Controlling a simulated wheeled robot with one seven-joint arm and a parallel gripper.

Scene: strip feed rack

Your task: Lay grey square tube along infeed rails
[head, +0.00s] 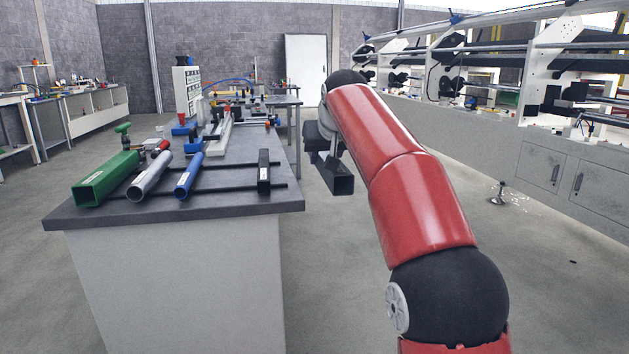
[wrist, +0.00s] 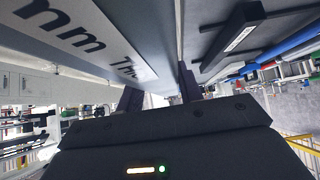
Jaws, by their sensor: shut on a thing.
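My gripper (head: 324,150) is shut on a grey square tube (head: 337,180), which hangs in the air just right of the near bench. In the head view the tube looks dark, with its open square end toward me. In the wrist view, large black print shows on the tube (wrist: 75,35), and the fingers (wrist: 160,93) are at its sides. My arm hides part of the gripper and the far end of the tube. Long dark rails (head: 550,47) run along the white machine at the right; I cannot tell whether these are the infeed rails.
On the bench (head: 245,203), a green square tube (head: 105,178), a grey round tube (head: 150,177), a blue tube (head: 189,176) and a black bar (head: 264,171) lie across two dark bars. A small stand (head: 498,194) is on the floor. The aisle floor is otherwise mostly clear.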

